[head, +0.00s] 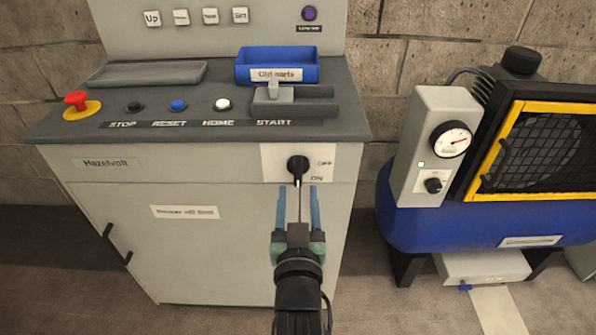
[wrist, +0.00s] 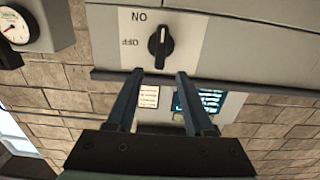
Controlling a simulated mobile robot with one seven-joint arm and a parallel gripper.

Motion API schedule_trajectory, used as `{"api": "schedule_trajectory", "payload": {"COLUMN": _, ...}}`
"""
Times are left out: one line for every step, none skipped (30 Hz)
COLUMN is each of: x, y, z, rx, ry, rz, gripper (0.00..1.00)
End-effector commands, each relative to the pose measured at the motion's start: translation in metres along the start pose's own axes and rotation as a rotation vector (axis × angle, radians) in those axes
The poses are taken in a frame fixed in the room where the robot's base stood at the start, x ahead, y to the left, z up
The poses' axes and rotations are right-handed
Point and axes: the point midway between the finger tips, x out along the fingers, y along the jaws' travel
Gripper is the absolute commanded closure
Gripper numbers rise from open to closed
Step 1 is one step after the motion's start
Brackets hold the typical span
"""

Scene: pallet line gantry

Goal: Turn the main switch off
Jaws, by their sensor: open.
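The main switch is a black rotary knob (head: 298,166) on a white plate (head: 274,163) at the upper right of the grey cabinet's front. OFF is printed at its upper right and ON at its lower right. The knob's handle points down, toward ON. In the wrist view the knob (wrist: 160,46) stands upright in the picture, with the labels inverted. My gripper (head: 298,193) is open and empty, its two blue fingers apart. In the wrist view the fingertips (wrist: 160,75) end just short of the knob, on either side of its line. Nothing appears to touch the knob.
The console top (head: 220,140) above the switch overhangs slightly and carries a red emergency button (head: 77,101), several small buttons and a blue parts bin (head: 277,70). A blue compressor (head: 460,225) with a gauge box stands at the right. Floor is clear between them.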

Motion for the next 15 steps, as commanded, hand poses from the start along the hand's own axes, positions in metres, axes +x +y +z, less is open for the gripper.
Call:
{"api": "schedule_trajectory", "payload": {"x": 0.010, "y": 0.000, "z": 0.000, "rx": -0.001, "ry": 0.002, "rz": -0.002, "gripper": 0.47}}
{"api": "schedule_trajectory", "payload": {"x": 0.015, "y": 0.000, "z": 0.000, "rx": -0.003, "ry": 0.002, "rz": -0.002, "gripper": 0.47}}
{"api": "schedule_trajectory", "payload": {"x": 0.022, "y": -0.001, "z": 0.000, "rx": -0.002, "ry": 0.002, "rz": -0.001, "gripper": 0.47}}
{"api": "schedule_trajectory", "payload": {"x": 0.027, "y": -0.001, "z": 0.000, "rx": -0.002, "ry": 0.002, "rz": -0.002, "gripper": 0.47}}
{"api": "schedule_trajectory", "payload": {"x": 0.032, "y": -0.001, "z": 0.001, "rx": -0.002, "ry": 0.002, "rz": -0.002, "gripper": 0.47}}
{"api": "schedule_trajectory", "payload": {"x": 0.038, "y": -0.001, "z": 0.000, "rx": -0.002, "ry": 0.002, "rz": -0.002, "gripper": 0.47}}
{"api": "schedule_trajectory", "payload": {"x": 0.043, "y": 0.000, "z": 0.000, "rx": -0.001, "ry": 0.002, "rz": -0.001, "gripper": 0.47}}
{"api": "schedule_trajectory", "payload": {"x": 0.047, "y": 0.000, "z": 0.000, "rx": -0.002, "ry": 0.002, "rz": -0.001, "gripper": 0.47}}
{"api": "schedule_trajectory", "payload": {"x": 0.052, "y": 0.000, "z": 0.000, "rx": -0.002, "ry": 0.002, "rz": -0.001, "gripper": 0.47}}
{"api": "schedule_trajectory", "payload": {"x": 0.055, "y": -0.001, "z": 0.001, "rx": -0.001, "ry": 0.001, "rz": -0.002, "gripper": 0.47}}
{"api": "schedule_trajectory", "payload": {"x": 0.058, "y": -0.001, "z": 0.001, "rx": -0.001, "ry": 0.001, "rz": -0.002, "gripper": 0.47}}
{"api": "schedule_trajectory", "payload": {"x": 0.062, "y": -0.001, "z": 0.001, "rx": -0.001, "ry": 0.001, "rz": -0.002, "gripper": 0.47}}
{"api": "schedule_trajectory", "payload": {"x": 0.064, "y": -0.001, "z": 0.000, "rx": -0.001, "ry": 0.001, "rz": -0.001, "gripper": 0.47}}
{"api": "schedule_trajectory", "payload": {"x": 0.066, "y": -0.001, "z": 0.000, "rx": 0.000, "ry": 0.001, "rz": -0.001, "gripper": 0.47}}
{"api": "schedule_trajectory", "payload": {"x": 0.068, "y": 0.000, "z": 0.000, "rx": -0.001, "ry": 0.001, "rz": -0.001, "gripper": 0.47}}
